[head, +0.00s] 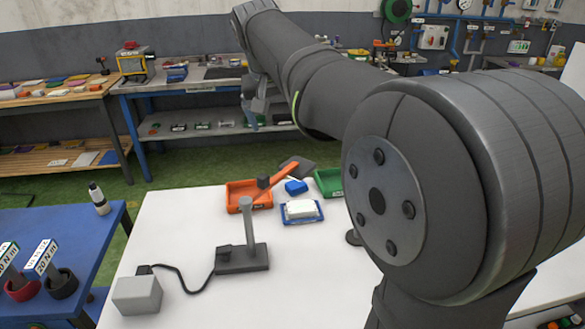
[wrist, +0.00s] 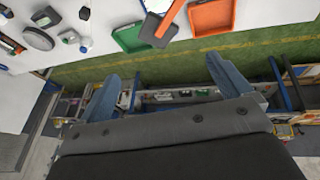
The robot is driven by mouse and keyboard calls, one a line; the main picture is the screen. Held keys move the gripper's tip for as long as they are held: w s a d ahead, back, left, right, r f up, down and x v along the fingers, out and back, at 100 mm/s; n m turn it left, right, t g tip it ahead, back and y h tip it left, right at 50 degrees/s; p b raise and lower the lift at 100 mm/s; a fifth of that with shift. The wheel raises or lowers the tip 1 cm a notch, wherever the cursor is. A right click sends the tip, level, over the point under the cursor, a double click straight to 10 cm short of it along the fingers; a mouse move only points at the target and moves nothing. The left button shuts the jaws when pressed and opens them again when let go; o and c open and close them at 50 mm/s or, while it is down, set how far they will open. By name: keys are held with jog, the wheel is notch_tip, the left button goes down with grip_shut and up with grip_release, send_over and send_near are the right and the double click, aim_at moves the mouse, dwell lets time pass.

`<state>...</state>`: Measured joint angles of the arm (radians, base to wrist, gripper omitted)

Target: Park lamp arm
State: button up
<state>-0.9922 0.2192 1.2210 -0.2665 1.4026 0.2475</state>
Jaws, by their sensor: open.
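The lamp has a grey base (head: 242,258) on the white table with an upright grey post (head: 250,222). Where the arm meets the post is hard to tell against the orange tray. My gripper (head: 252,118) is raised beyond the table's far edge, apart from the lamp. In the wrist view my gripper (wrist: 164,70) is open and empty, with part of the orange arm (wrist: 164,24) at the top.
A cable runs from the base to a grey box (head: 137,294).

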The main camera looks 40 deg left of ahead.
aim_at(263, 176)
jog(key=c, duration=0.4)
jog(key=shift+s+a+r+m+g, duration=0.2)
jog(key=shift+a+m+g, duration=0.1)
jog(key=shift+m, duration=0.4)
jog(key=shift+c, duration=1.4)
jog(key=s+m+g, duration=0.1)
jog(key=m, duration=0.1)
jog(key=s+a+r+m+g, duration=0.1)
jog(key=m, duration=0.1)
jog(key=r+m+g+h, duration=0.1)
jog(key=shift+s+a+r+m, duration=0.25)
jog(key=shift+s+a+m, duration=0.05)
jog(key=shift+s+m, duration=0.1)
jog(key=c, duration=0.3)
jog(key=shift+m+g, duration=0.4)
jog(key=shift+m, duration=0.3)
jog(key=f, duration=1.6)
jog(key=shift+s+a+f, duration=0.1)
jog(key=shift+s+f, duration=0.3)
jog(key=shift+c, duration=0.2)
jog(key=shift+c, duration=0.2)
grip_shut()
